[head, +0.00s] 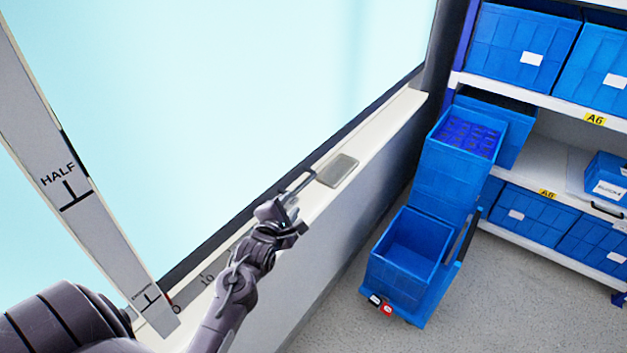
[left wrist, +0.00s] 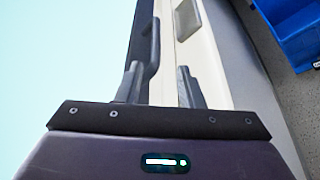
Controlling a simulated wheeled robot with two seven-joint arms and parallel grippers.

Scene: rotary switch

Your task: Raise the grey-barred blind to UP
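My left gripper (head: 288,205) is over the pale window sill in the head view, its arm coming in from the lower left. A scale strip (head: 95,225) marked HALF runs along the window at left. No grey-barred blind can be made out against the pale blue window.
A flat grey plate (head: 337,170) lies on the sill (head: 385,122) beyond the bar. Grey floor between sill wall and crates is clear.

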